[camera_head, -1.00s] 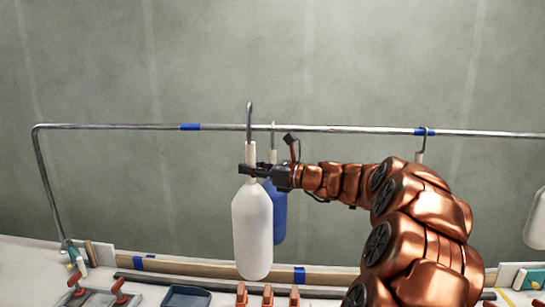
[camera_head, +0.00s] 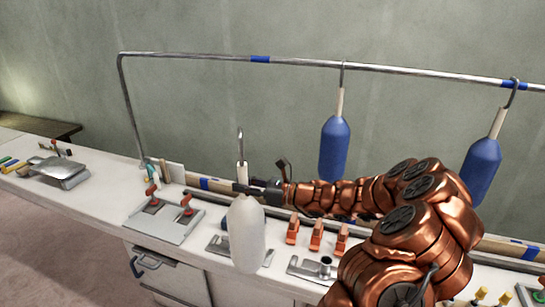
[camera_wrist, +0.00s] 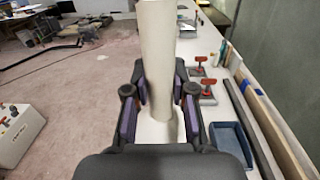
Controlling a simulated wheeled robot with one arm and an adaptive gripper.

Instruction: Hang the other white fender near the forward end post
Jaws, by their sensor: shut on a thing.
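A white fender (camera_head: 246,236) with a hook on top hangs from my gripper (camera_head: 250,188), which is shut on its neck. The fender is upright, in front of the bench edge and clear of the rail. In the wrist view my gripper (camera_wrist: 158,110) has its fingers on both sides of the pale neck (camera_wrist: 158,60). The metal rail (camera_head: 400,69) runs across behind, bending down at the left into the end post (camera_head: 130,105). Blue tape marks (camera_head: 260,59) (camera_head: 527,86) are on the rail. A blue fender (camera_head: 334,150) and another blue fender (camera_head: 481,172) hang from it.
The bench (camera_head: 105,190) carries a plate with red-handled clamps (camera_head: 165,218), several orange clamps (camera_head: 316,235) and a metal plate (camera_head: 62,171). A blue tray (camera_wrist: 231,145) shows in the wrist view. The rail left of the nearer blue fender is free of fenders.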

